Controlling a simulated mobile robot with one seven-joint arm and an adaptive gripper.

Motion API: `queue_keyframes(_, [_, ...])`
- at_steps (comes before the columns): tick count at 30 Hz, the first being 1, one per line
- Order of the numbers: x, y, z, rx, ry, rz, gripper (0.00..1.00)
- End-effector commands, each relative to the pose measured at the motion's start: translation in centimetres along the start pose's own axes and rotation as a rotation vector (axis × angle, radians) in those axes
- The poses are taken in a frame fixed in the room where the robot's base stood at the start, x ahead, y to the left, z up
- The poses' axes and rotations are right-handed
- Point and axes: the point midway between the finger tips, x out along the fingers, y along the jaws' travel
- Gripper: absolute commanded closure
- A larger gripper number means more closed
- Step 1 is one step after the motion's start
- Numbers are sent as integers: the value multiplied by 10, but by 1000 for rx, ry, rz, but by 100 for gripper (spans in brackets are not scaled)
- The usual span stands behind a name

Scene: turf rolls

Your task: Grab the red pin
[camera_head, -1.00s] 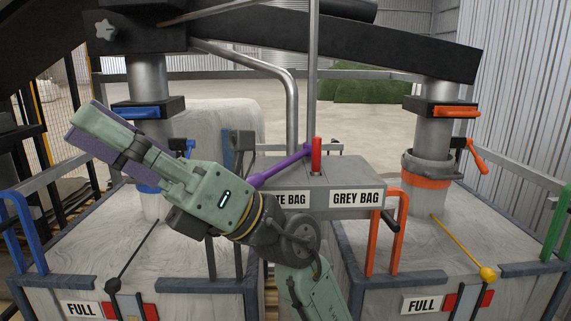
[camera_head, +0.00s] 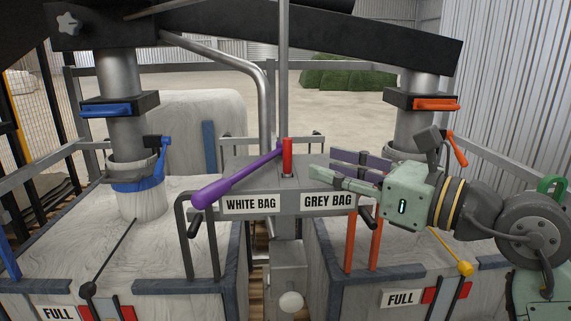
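The red pin (camera_head: 287,156) stands upright in the top of the grey post box between the two bags, beside the inner end of the purple lever (camera_head: 238,176). My gripper (camera_head: 322,161) is to the right of the pin, pointing left towards it. Its two purple-padded fingers are apart with a gap between them, and nothing is held. The fingertips are apart from the pin in the picture; the exact depth between them is hard to tell.
The "WHITE BAG" sign (camera_head: 251,204) and "GREY BAG" sign (camera_head: 328,201) are on the box front. A thin vertical pole (camera_head: 284,70) rises behind the pin. An orange handle (camera_head: 436,104) and a blue handle (camera_head: 105,111) are on the spouts.

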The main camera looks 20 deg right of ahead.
Motion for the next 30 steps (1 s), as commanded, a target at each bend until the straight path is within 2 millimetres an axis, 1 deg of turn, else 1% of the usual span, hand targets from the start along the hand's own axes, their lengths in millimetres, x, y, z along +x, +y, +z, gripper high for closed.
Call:
queue_keyframes(1, [10, 2, 2, 0, 3, 6, 64])
queue_keyframes(4, [26, 2, 3, 0, 1, 7, 64])
queue_keyframes(6, [34, 2, 3, 0, 0, 6, 64])
queue_keyframes(11, [45, 2, 3, 0, -2, 6, 64])
queue_keyframes(17, [74, 1, 8, 2, -2, 9, 64])
queue_keyframes(21, [90, 0, 4, 2, -2, 6, 64])
queue_keyframes(24, [94, 0, 2, 2, -2, 6, 64])
queue_keyframes(29, [94, 0, 2, 2, -2, 5, 64])
queue_keyframes(30, [94, 0, 2, 2, -2, 5, 65])
